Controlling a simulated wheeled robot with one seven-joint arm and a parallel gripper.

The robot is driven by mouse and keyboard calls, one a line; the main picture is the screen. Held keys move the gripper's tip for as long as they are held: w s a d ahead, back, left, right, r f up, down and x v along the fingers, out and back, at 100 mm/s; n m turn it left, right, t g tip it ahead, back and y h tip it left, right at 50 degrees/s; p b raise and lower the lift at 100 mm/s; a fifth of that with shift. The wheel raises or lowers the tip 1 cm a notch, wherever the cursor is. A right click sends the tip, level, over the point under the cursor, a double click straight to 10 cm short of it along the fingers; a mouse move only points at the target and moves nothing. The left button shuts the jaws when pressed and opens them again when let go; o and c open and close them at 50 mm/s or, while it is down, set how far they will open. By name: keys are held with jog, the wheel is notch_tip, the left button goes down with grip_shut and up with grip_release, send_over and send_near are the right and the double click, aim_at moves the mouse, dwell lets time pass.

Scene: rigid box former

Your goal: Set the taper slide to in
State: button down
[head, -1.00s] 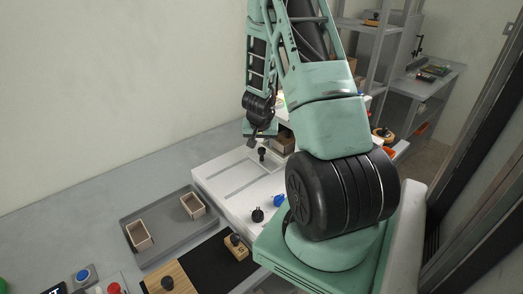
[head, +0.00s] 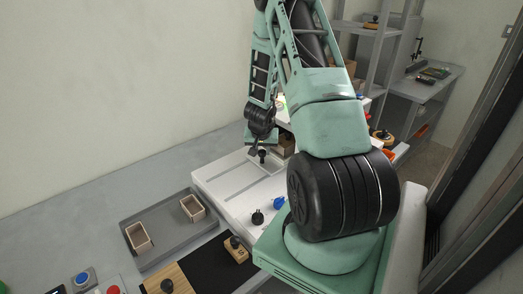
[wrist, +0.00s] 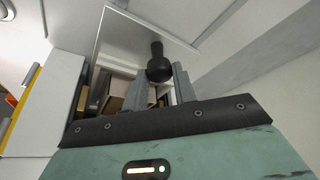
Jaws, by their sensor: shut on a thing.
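A black ball-topped knob (head: 262,157) stands at the far end of the white machine top (head: 215,179), which has long grooves. I take it for the taper slide's handle, though no label is readable. My gripper (head: 256,149) is at this knob, partly hidden by the wrist. In the wrist view, the black knob (wrist: 158,70) sits between the two grey fingers of my gripper (wrist: 163,80), which are shut on it. Whether the slide stands at in or out cannot be read.
A black knob (head: 257,218) and a blue knob (head: 279,203) stand on the near part of the machine. A grey tray (head: 160,223) with two small open boxes lies to the left.

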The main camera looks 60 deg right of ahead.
aim_at(269, 159)
jog(key=d, duration=0.1)
jog(key=s+d, duration=0.1)
jog(key=d, duration=0.1)
jog(key=shift+d, duration=0.3)
jog(key=c, duration=1.1)
grip_release()
jog(key=shift+r, duration=0.1)
jog(key=p+v, duration=0.2)
jog(key=v, duration=1.5)
jog(key=shift+s+a, duration=0.15)
jog(key=shift+a, duration=0.05)
